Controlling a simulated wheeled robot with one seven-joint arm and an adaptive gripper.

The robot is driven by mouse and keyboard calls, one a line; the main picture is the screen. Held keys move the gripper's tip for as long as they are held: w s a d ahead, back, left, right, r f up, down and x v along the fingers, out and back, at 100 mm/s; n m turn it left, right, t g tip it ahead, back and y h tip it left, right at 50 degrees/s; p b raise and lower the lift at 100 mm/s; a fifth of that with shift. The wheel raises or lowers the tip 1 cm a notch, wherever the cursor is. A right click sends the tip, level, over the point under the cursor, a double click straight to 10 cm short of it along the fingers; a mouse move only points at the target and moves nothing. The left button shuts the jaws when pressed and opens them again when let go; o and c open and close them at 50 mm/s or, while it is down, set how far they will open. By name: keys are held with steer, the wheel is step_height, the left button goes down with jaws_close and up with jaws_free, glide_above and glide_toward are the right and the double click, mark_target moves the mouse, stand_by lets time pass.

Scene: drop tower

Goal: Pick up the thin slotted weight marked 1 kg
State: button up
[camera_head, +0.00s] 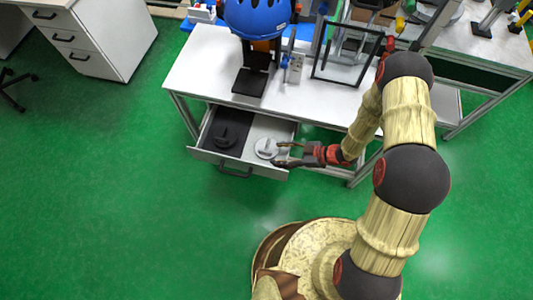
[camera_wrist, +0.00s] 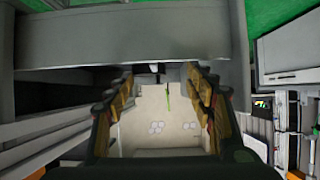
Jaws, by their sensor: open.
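A drawer (camera_head: 207,157) stands open under the white table in the head view. A pale round weight (camera_head: 266,148) with a raised grip lies in its right, light part. A dark weight (camera_head: 225,136) with a handle-like top lies in its left, black part. No marking is readable on either, so I cannot tell which is the 1 kg one. My gripper (camera_head: 279,154) is open and empty at the drawer's right side, fingertips close to the pale weight; contact cannot be told. In the wrist view the spread fingers (camera_wrist: 160,84) frame a pale surface; no weight is clearly recognisable there.
The white table (camera_head: 205,75) above the drawer carries a blue helmet (camera_head: 257,17) on a dark stand and a black frame (camera_head: 348,55). A white drawer cabinet (camera_head: 115,45) stands at upper left. The green floor in front of the drawer is clear.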

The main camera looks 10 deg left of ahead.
mark_target(264, 156)
steer(key=b+x, duration=0.1)
steer(key=x, duration=0.2)
steer(key=b+x, duration=0.1)
steer(key=x, duration=0.2)
steer(key=shift+s+a+f+b, duration=0.15)
steer(key=shift+b, duration=0.25)
steer(key=shift+a+f, duration=0.15)
steer(key=shift+a, duration=0.45)
jaws_close()
stand_by(0.6)
